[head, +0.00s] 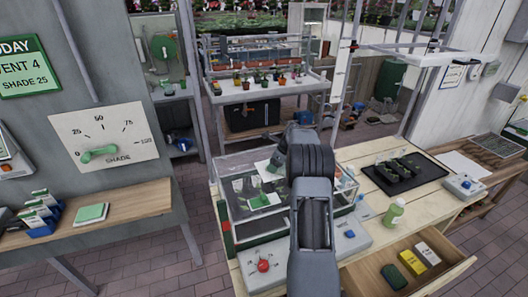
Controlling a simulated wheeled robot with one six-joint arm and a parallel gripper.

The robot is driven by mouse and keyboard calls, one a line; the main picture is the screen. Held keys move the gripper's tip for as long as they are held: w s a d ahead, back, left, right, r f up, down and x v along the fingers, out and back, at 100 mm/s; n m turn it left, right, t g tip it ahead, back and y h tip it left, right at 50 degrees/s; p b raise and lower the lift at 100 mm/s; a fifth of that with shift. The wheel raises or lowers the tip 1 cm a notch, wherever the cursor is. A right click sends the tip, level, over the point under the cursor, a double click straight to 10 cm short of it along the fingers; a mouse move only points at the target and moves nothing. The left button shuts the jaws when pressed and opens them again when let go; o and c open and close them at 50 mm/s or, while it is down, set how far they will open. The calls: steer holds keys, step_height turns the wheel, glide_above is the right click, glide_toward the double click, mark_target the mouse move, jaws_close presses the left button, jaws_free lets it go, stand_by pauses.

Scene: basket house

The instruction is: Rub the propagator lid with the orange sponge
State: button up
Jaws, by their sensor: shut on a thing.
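The propagator (226,206) stands on the wooden bench left of centre. Its clear propagator lid (240,168) is a see-through box with a dark frame, and pale and green shapes show through it. My arm reaches forward across the right part of the lid. My gripper (277,162) is at the arm's far end, over the lid, and mostly hidden by my own wrist. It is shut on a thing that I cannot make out. I cannot tell whether it touches the lid. No orange sponge shows clearly.
An open drawer (451,267) at the lower right holds a dark green block (394,276), a yellow block (411,262) and a pale block (428,253). A green bottle (394,212), a black tray (427,168) and a control box (463,186) stand on the bench right of my arm.

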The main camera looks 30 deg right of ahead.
mark_target(267, 165)
steer(key=shift+w+a, duration=0.2)
steer(key=shift+a, duration=0.8)
steer(key=shift+w+a, duration=0.15)
steer(key=shift+a, duration=0.8)
steer(key=r+p, duration=0.2)
steer(key=r, duration=0.1)
steer(key=shift+a+r, duration=0.2)
steer(key=shift+a, duration=0.15)
steer(key=shift+r, duration=2.3)
